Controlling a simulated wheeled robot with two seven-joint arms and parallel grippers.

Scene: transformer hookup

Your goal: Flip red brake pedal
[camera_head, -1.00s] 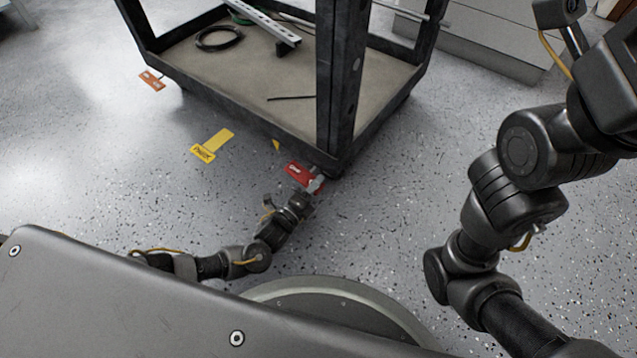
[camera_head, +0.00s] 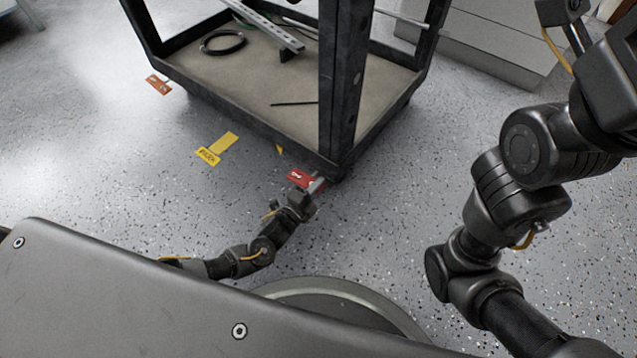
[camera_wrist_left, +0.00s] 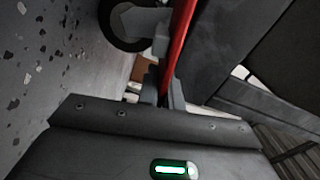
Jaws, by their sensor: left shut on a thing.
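The red brake pedal (camera_head: 299,178) sits low at the near corner of the cart, close to the floor. My left gripper (camera_head: 309,188) reaches down to it from the near side and covers part of it. In the left wrist view the red pedal (camera_wrist_left: 181,38) shows edge-on, with the left gripper's fingers (camera_wrist_left: 166,92) shut on it. A dark caster wheel (camera_wrist_left: 125,22) is right beside it there. My right arm (camera_head: 500,200) is at the right, and its gripper is out of view.
The dark-framed cart (camera_head: 225,118) carries a coiled black cable (camera_head: 222,42) and a slotted metal rail (camera_head: 262,25). The speckled floor left and right is clear.

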